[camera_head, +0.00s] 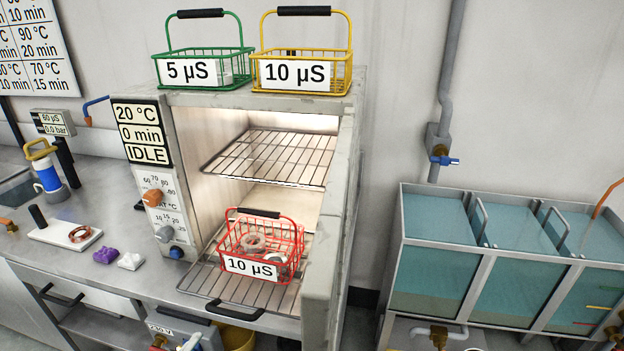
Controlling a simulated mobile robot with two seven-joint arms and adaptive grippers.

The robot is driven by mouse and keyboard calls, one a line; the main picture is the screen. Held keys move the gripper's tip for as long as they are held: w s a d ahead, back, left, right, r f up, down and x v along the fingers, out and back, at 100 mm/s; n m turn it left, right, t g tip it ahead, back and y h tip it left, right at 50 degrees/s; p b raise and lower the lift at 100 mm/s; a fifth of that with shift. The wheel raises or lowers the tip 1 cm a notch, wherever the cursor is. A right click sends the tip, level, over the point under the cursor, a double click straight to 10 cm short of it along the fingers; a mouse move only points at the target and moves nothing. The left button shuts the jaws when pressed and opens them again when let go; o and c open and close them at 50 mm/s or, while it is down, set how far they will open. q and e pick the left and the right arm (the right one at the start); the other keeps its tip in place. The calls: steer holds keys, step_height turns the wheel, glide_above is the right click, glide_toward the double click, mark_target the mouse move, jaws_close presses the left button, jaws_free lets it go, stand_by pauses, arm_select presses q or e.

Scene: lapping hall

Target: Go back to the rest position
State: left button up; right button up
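Neither of my grippers shows in the head view. A red wire basket (229,238) labelled 10 µS stands upright on the lower rack (205,281) of the oven (211,112), with a few ring-shaped parts in it. This rack sticks out of the front of the oven. The upper rack (275,157) is bare. The oven door (327,255) stands open, and the display (143,132) reads 20 °C, 0 min, IDLE. A green basket (204,66) labelled 5 µS and a yellow basket (302,70) labelled 10 µS stand on top of the oven.
Water tanks (485,262) stand on the right. The steel counter (100,266) on the left carries a white plate (54,236) with a copper-coloured ring, a purple piece (106,256), a white piece (131,261) and a blue-and-white bottle (47,172). A yellow bucket (236,337) is below the oven.

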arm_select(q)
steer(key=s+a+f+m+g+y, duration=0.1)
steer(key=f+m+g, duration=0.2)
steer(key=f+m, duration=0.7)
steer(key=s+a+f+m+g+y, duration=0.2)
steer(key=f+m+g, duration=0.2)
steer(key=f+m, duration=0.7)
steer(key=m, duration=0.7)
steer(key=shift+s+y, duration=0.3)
